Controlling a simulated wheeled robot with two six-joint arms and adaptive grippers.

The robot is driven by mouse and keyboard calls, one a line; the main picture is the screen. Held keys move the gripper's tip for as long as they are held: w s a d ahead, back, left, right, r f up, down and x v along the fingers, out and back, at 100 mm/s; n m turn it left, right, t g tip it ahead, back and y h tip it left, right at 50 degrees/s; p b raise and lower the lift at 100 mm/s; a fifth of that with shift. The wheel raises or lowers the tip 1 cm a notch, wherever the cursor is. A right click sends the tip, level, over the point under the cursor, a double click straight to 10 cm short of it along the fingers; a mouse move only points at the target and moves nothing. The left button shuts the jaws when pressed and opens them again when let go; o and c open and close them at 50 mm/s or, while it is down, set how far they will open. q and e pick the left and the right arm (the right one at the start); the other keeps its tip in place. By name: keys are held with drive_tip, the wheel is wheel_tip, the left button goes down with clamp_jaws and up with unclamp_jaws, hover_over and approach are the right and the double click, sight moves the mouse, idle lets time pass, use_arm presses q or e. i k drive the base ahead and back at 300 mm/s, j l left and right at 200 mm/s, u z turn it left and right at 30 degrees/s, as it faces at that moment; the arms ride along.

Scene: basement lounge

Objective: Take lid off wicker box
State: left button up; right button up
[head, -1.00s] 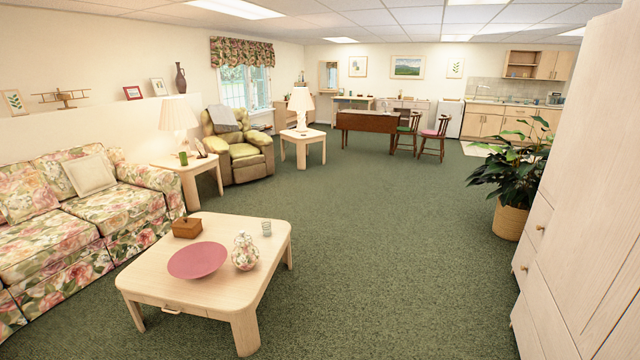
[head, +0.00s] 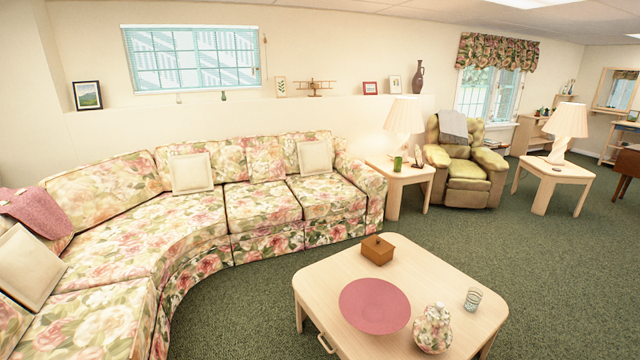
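A small brown box with a lid and a small knob on top (head: 377,250) stands on the far side of the pale wooden coffee table (head: 320,283). It looks closed. It is the only lidded box I see, and its weave is too small to make out. Neither of my grippers is in the head view.
On the same table are a pink round plate (head: 374,305), a floral lidded jar (head: 432,329) and a glass (head: 473,299). A floral sectional sofa (head: 262,204) curves around the left and back. Green carpet (head: 245,300) lies open between sofa and table.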

sight(379, 245)
drive_tip(key=i+j, duration=0.25)
drive_tip(key=i, duration=0.15)
drive_tip(key=i+j+u, duration=0.15)
drive_tip(key=i, duration=0.25)
drive_tip(key=i+j, duration=0.25)
drive_tip(key=i, duration=0.15)
